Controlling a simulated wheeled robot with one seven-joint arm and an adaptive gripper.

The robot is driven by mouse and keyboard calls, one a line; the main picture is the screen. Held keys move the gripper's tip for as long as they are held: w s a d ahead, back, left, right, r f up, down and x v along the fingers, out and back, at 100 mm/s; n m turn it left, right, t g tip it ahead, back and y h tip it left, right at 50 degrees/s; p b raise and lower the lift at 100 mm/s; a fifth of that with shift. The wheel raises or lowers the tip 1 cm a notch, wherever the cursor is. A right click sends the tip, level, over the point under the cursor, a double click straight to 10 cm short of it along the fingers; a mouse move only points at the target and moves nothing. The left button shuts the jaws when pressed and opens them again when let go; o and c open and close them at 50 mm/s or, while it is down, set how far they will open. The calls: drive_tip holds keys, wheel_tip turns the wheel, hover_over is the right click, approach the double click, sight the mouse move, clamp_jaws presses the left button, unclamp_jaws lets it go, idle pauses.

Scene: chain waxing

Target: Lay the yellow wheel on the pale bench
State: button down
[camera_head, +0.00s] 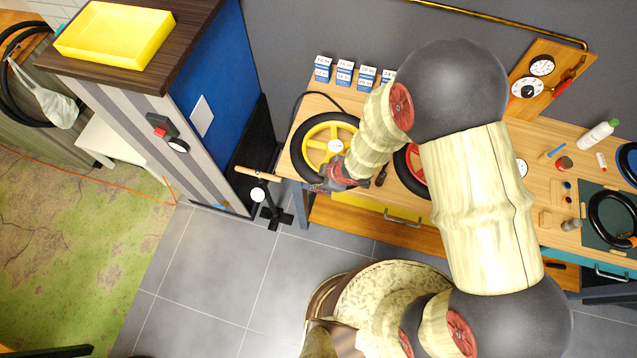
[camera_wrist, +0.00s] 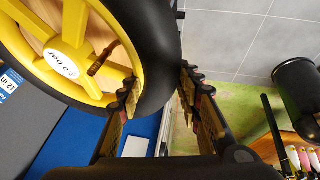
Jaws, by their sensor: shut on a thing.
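The yellow wheel (camera_head: 318,132) has yellow spokes, a black tyre and a white hub label. It is at the left end of the wooden workbench in the head view; whether it touches the top I cannot tell. My gripper (camera_head: 333,180) is shut on its tyre at the lower edge. In the wrist view my gripper's fingers (camera_wrist: 160,90) stand either side of the black tyre, and the yellow wheel (camera_wrist: 72,35) fills the upper left. A low white bench (camera_head: 98,140) shows at the left, partly hidden behind the striped cabinet.
The cabinet (camera_head: 185,130) with a yellow tray (camera_head: 115,35) on top stands left of the workbench (camera_head: 400,229). Small blue-white boxes (camera_head: 344,73) line the workbench's back. A red wheel (camera_head: 409,168) is partly hidden behind my arm. A black stand (camera_head: 272,207) stands on the grey floor between cabinet and workbench.

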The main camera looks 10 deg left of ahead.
sight(335, 148)
drive_tip(key=shift+w+r+p, duration=0.1)
drive_tip(key=shift+w+p, duration=0.4)
drive_tip(key=shift+w, duration=0.7)
drive_tip(key=shift+w+d+f, duration=0.1)
drive_tip(key=shift+w+f, duration=0.6)
drive_tip(key=shift+w, duration=0.3)
drive_tip(key=shift+w+d+f, duration=0.15)
drive_tip(key=shift+w+f, duration=0.55)
drive_tip(key=shift+w, duration=0.35)
drive_tip(key=shift+w+d+f, duration=0.1)
drive_tip(key=shift+w+f, duration=0.6)
drive_tip(key=shift+w, duration=0.3)
drive_tip(key=shift+s+f+b, duration=0.15)
drive_tip(key=shift+f+b, duration=0.65)
drive_tip(key=shift+f, duration=0.05)
drive_tip(key=c, duration=1.2)
unclamp_jaws()
drive_tip(key=shift+c, duration=0.2)
drive_tip(key=shift+o, duration=0.4)
drive_tip(key=shift+r, duration=0.1)
